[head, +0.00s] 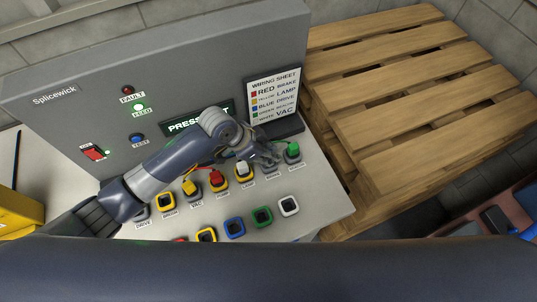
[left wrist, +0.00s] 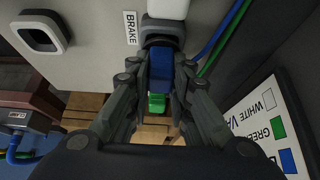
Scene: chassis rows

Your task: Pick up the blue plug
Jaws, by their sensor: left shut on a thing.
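My left gripper (head: 268,157) reaches over the back row of sockets on the panel, between the white plug (head: 243,168) and the green plug (head: 292,150). In the left wrist view, the left gripper (left wrist: 160,92) is shut on the blue plug (left wrist: 160,68), with a finger on each side. The blue plug lies against a dark grey socket (left wrist: 162,35); I cannot tell whether it is still seated. The gripper hides the blue plug in the head view. A green plug (left wrist: 157,103) shows beyond it. My right gripper is not in view.
A yellow plug (head: 189,187) and a red plug (head: 217,180) stand left in the back row. A front row holds coloured sockets, including a blue-rimmed one (head: 234,227). A wiring sheet (head: 275,93) stands behind the gripper. A wooden pallet (head: 420,90) is at right.

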